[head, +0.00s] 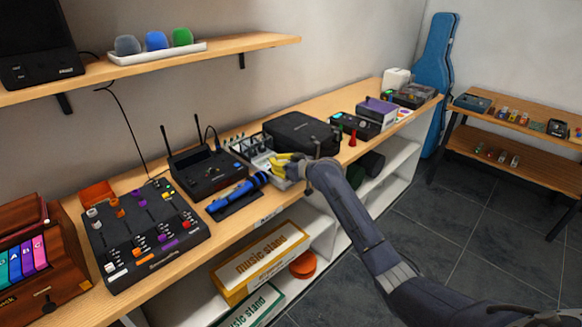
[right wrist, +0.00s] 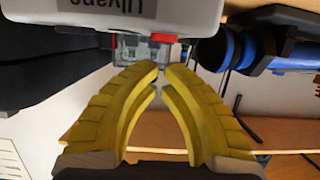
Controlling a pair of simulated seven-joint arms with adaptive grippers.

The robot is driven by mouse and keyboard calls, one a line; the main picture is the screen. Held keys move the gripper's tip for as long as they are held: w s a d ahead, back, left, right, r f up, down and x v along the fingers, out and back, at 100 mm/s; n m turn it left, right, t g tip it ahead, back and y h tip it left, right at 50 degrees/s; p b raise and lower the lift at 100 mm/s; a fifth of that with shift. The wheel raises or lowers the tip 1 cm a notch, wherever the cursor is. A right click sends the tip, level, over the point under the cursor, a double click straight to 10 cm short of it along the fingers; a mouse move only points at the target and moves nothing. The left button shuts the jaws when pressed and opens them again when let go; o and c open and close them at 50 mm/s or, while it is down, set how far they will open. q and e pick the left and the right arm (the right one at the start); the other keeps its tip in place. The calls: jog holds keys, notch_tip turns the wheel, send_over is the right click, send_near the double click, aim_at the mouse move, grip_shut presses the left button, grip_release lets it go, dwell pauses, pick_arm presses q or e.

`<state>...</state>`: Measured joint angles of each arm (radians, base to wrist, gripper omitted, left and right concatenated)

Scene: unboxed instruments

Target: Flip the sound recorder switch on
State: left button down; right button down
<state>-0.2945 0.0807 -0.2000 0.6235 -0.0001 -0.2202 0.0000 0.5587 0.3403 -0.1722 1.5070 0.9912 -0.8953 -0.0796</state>
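A light grey device with dark, upside-down lettering (right wrist: 95,14) fills the top of the right wrist view, with a small red part (right wrist: 163,38) at its lower edge. It may be the sound recorder, but I cannot read its label fully. In the head view a light grey box (head: 258,163) sits on the bench, partly hidden by my right gripper. My right gripper (head: 277,161) has yellow fingers, also seen in the right wrist view (right wrist: 161,68). Their tips are almost together just below the red part, with nothing visible between them; contact is unclear. My left gripper is not in view.
A blue microphone (head: 240,190) lies close in front of the grey box. A black receiver with antennas (head: 207,172) and a mixer (head: 145,230) stand to the left. A black case (head: 302,131) is behind. A wall shelf (head: 240,43) overhangs the left bench.

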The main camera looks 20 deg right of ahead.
notch_tip(320, 180, up, 2)
jog(key=shift+r, duration=0.1)
jog(key=f+v, duration=0.2)
jog(key=v, duration=0.8)
jog(key=shift+s, duration=0.25)
